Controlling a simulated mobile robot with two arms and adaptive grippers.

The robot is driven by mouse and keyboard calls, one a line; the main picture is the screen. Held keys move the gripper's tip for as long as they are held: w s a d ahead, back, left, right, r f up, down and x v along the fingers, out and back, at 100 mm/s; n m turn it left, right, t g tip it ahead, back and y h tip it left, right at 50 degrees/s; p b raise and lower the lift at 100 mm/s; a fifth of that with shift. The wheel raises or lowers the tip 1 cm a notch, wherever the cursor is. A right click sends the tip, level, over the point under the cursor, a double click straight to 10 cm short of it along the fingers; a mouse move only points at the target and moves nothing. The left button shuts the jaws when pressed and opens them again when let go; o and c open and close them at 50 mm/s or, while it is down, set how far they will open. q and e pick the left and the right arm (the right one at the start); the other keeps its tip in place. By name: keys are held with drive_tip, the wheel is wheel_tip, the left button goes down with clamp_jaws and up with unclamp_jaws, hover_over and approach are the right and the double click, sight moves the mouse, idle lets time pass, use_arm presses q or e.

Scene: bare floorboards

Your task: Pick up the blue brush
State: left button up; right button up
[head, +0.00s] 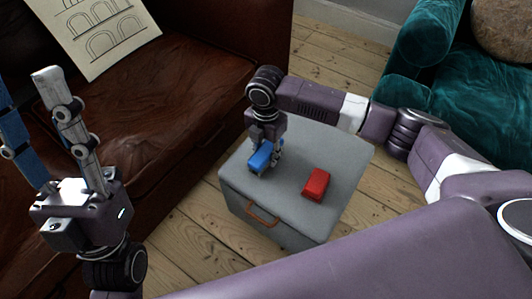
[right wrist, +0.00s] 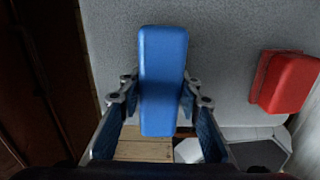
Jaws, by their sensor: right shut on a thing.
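The blue brush (head: 261,157) is a small blue block over the left part of the grey box top (head: 284,172). In the right wrist view the brush (right wrist: 162,70) stands upright in the picture between both fingers. My right gripper (head: 268,162) points down and is shut on the brush. Whether the brush touches the box top or hangs just above it, I cannot tell. My left gripper (head: 24,84) is at the far left with its fingers pointing up, spread apart and empty.
A red block (head: 316,184) lies on the box top, right of the brush; it also shows in the right wrist view (right wrist: 285,81). A brown leather sofa (head: 150,110) stands left, a teal armchair (head: 425,75) at the back right. Bare floorboards (head: 325,68) lie between.

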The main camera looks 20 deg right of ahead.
wheel_tip(320, 180, up, 6)
drive_tip(key=shift+f+p, duration=0.2)
drive_tip(key=shift+p, duration=0.95)
use_arm(q)
drive_tip(key=w+d+f+g+y+p, duration=0.2)
drive_tip(key=w+f+g+y, duration=0.2)
drive_tip(key=w+f+g, duration=0.8)
use_arm(e)
wheel_tip(320, 180, up, 5)
drive_tip(key=shift+f, duration=0.15)
wheel_tip(320, 180, up, 5)
drive_tip(key=p, duration=0.2)
use_arm(q)
drive_tip(key=s+a+f+g+y, duration=0.1)
drive_tip(key=f+g, duration=0.1)
drive_tip(key=f, duration=0.4)
drive_tip(key=s+a+f+g, duration=0.1)
drive_tip(key=f+g, duration=0.2)
drive_tip(key=f, duration=0.4)
drive_tip(key=s+a+f+g+y+p, duration=0.1)
drive_tip(key=f+g, duration=0.1)
drive_tip(key=f, duration=0.4)
drive_tip(key=shift+s+a+f+y, duration=0.15)
drive_tip(key=shift+a+f+y, duration=0.15)
drive_tip(key=shift+a+f, duration=0.05)
use_arm(e)
wheel_tip(320, 180, up, 4)
hover_over(266, 149)
drive_tip(key=shift+r, duration=0.2)
